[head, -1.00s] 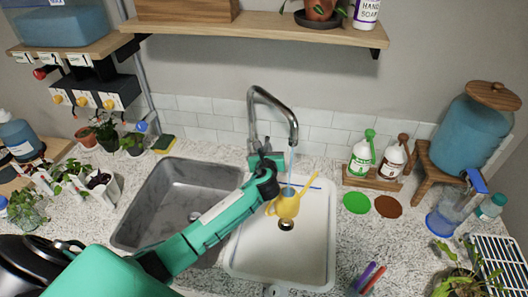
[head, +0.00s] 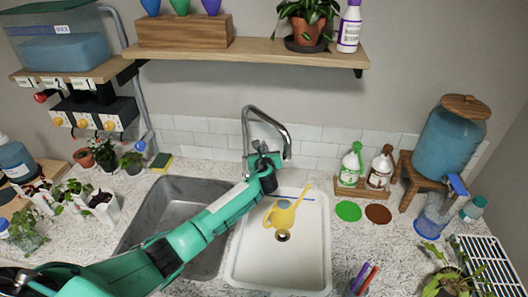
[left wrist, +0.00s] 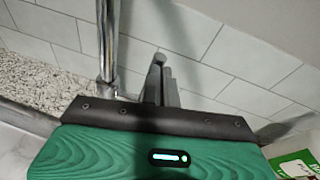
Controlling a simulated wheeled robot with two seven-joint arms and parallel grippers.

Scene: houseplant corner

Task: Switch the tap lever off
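The chrome tap (head: 246,128) rises behind the two sinks; its spout arches to the right, and I see no water falling from it. My left gripper (head: 262,150) is at the base of the tap, just right of its upright pipe. In the left wrist view its two grey fingers (left wrist: 164,82) are close together and look shut, with the tap pipe (left wrist: 107,45) to their left. My right gripper is not in view.
A grey sink (head: 172,205) lies left of the white one. Two bottles (head: 351,163) stand on a wooden stand at the right, near a blue water dispenser (head: 449,140). A wooden shelf (head: 245,52) hangs above the tap. Potted plants (head: 104,154) stand at the left.

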